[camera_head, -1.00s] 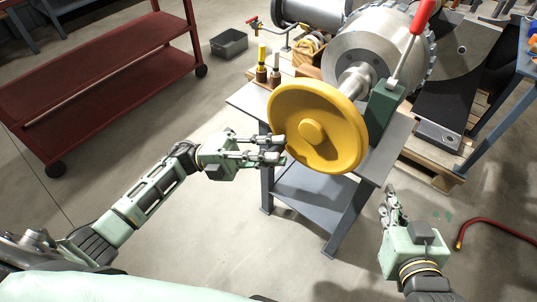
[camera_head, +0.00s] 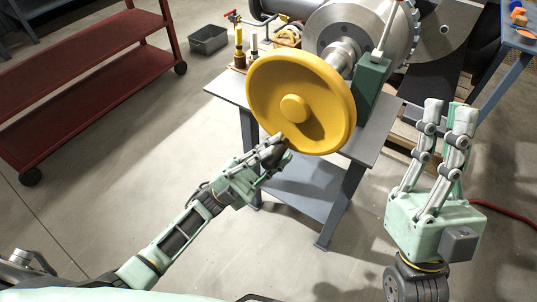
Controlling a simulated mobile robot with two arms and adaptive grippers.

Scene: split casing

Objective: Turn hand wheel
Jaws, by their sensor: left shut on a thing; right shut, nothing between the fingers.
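The yellow hand wheel (camera_head: 268,95) faces me on a metal shaft above a grey metal stand. It is a solid disc with a raised hub in its middle. My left gripper (camera_head: 277,145) is at the wheel's lower left rim, shut on the rim; its fingertips partly hide the contact. My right gripper (camera_head: 449,108) is to the right of the wheel and apart from it. Its fingers point up, shut with nothing between them.
The grey stand (camera_head: 222,88) carries the wheel, with a green lever block (camera_head: 371,85) right beside it. Small tools stand at its back left. A red shelf cart (camera_head: 75,62) is at the left, and a grey bin (camera_head: 208,40) lies behind. A red hose (camera_head: 505,212) lies on the floor at right.

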